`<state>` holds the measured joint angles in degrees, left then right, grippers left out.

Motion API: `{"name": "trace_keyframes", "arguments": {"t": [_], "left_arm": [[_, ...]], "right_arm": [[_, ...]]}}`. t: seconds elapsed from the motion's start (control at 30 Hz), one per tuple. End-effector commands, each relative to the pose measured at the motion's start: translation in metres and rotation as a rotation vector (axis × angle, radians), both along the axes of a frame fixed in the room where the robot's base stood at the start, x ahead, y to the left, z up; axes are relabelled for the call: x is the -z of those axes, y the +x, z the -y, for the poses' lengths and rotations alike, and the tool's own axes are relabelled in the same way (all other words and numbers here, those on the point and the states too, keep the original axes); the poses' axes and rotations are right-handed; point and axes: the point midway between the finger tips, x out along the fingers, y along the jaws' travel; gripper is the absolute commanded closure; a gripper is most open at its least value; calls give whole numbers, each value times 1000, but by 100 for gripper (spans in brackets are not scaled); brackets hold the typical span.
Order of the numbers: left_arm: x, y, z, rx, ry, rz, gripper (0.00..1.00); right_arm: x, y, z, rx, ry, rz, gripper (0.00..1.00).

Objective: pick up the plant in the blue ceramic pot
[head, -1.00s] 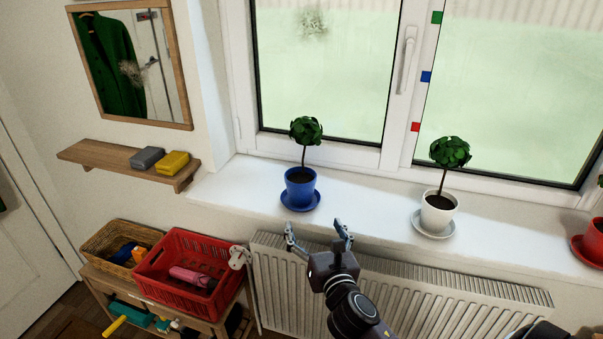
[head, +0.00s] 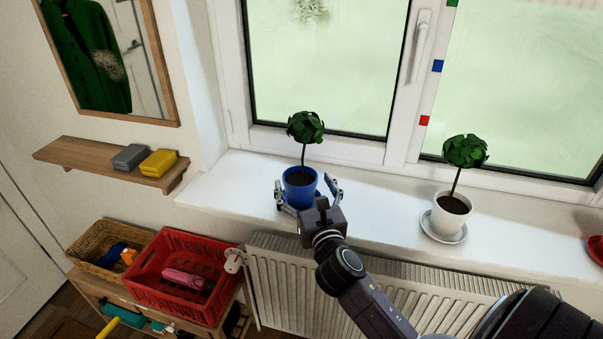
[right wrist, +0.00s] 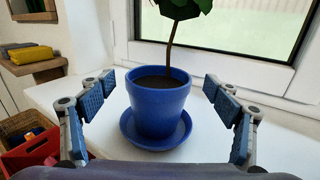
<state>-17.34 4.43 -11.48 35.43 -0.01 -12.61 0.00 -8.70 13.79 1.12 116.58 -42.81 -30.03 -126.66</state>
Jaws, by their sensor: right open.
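The plant in the blue ceramic pot (head: 300,188) stands upright on the white windowsill, with a round green crown on a thin stem. In the right wrist view the blue pot (right wrist: 158,108) sits on a blue saucer (right wrist: 156,134). My right gripper (head: 307,190) is open, with one finger on each side of the pot. In the right wrist view its fingers (right wrist: 164,97) show gaps to the pot on both sides. The saucer is mostly hidden by the gripper in the head view. My left gripper is not in view.
A plant in a white pot (head: 451,212) stands to the right on the sill, and part of a red pot (head: 594,249) shows at the right edge. The window is behind. A radiator (head: 400,283) is below the sill. A red crate (head: 150,283) stands lower left.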

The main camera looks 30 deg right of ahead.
Motion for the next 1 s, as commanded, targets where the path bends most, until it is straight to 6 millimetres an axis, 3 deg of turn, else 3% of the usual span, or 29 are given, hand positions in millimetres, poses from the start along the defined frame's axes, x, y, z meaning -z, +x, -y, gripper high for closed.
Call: {"name": "trace_keyframes", "arguments": {"t": [0.27,0.57,1.0], "left_arm": [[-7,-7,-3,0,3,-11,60],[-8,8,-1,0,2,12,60],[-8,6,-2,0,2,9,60]], "right_arm": [[0,35,11,0,3,1,18],[1,40,12,0,2,0,18],[1,40,12,-1,2,0,64]]}}
